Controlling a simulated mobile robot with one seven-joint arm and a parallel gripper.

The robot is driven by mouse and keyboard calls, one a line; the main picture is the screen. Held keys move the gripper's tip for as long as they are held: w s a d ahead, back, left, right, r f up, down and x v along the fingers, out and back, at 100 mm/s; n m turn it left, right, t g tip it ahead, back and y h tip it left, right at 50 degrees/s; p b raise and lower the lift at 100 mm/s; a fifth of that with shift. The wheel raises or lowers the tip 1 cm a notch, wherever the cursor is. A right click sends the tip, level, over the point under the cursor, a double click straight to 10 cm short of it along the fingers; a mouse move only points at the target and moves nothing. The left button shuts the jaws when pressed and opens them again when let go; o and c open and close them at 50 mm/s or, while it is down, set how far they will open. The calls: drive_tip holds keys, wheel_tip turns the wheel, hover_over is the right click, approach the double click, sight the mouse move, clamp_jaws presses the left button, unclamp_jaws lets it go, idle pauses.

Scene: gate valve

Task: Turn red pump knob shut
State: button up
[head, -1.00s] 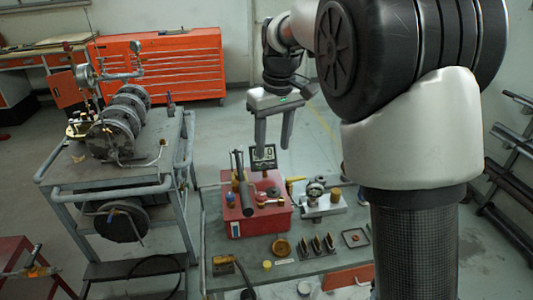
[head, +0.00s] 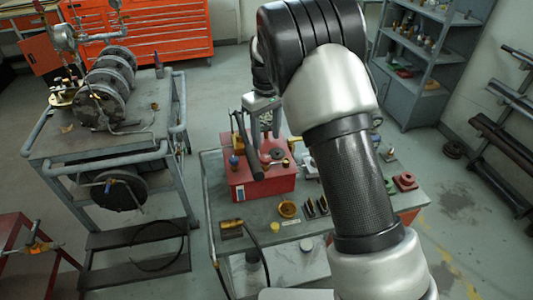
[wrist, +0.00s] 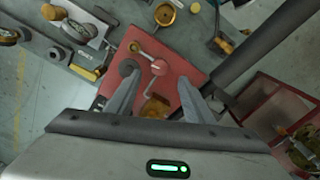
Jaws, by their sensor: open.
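The red pump (head: 268,183) is a red box on the grey work table (head: 262,222). Its red knob (wrist: 158,67) shows on the box top in the wrist view, with a thin metal lever beside it. In the head view the knob (head: 265,158) is small and close to a dark handle. My gripper (head: 266,134) is open, pointing down above the pump. In the wrist view its fingers (wrist: 157,82) are apart, with the knob showing in the gap, slightly beyond the tips. Contact cannot be told.
A long dark pump handle (head: 248,150) rises at the box's left side. A black round disc (wrist: 128,67) lies near one fingertip. A brass ring (head: 287,209) and small parts lie in front. A flanged-pipe cart (head: 105,145) stands at left.

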sight(267, 158)
wheel_tip(267, 158, down, 8)
drive_tip(key=shift+r, duration=0.1)
drive_tip(key=shift+c, duration=0.5)
drive_tip(key=c, duration=1)
drive_tip(key=shift+o, duration=0.2)
